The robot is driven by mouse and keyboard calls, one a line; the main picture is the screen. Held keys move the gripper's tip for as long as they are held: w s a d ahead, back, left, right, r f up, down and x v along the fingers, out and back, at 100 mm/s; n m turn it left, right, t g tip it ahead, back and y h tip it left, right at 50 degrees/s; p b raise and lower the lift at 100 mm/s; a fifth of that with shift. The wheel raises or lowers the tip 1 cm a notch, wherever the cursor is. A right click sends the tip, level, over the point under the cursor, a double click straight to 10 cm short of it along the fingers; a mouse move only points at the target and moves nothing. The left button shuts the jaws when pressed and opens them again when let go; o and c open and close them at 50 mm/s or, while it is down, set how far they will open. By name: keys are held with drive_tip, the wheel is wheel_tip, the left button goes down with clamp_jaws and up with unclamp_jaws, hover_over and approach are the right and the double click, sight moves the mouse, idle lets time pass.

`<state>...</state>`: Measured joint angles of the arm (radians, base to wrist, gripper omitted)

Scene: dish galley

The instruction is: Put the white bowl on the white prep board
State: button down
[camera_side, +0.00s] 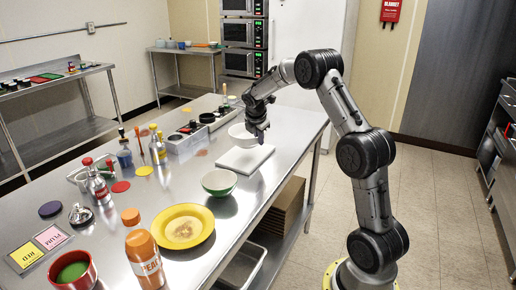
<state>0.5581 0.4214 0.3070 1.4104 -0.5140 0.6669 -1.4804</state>
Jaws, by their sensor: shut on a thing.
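The white bowl (240,136) is upright at the far end of the white prep board (240,163). My gripper (260,136) points down at the bowl's right side and is shut on its rim. The gripper hides part of that rim. I cannot tell whether the bowl touches the board or hangs just above or behind it. The near part of the board is bare.
A green bowl (219,183) stands just in front of the board. A yellow plate (183,227), an orange bottle (143,252) and a red bowl (73,270) are nearer the camera. Several bottles and a grey bin (184,144) stand left of the board.

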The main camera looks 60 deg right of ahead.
drive_tip(key=shift+w+d+f, duration=0.25)
drive_tip(key=shift+w+f, duration=0.05)
drive_tip(key=shift+f, duration=0.1)
drive_tip(key=shift+w+d+f, duration=0.1)
drive_tip(key=shift+f, duration=1.5)
drive_tip(key=shift+f, duration=0.1)
drive_tip(key=c, duration=1.4)
unclamp_jaws()
drive_tip(key=shift+f, duration=0.15)
drive_tip(key=o, duration=0.4)
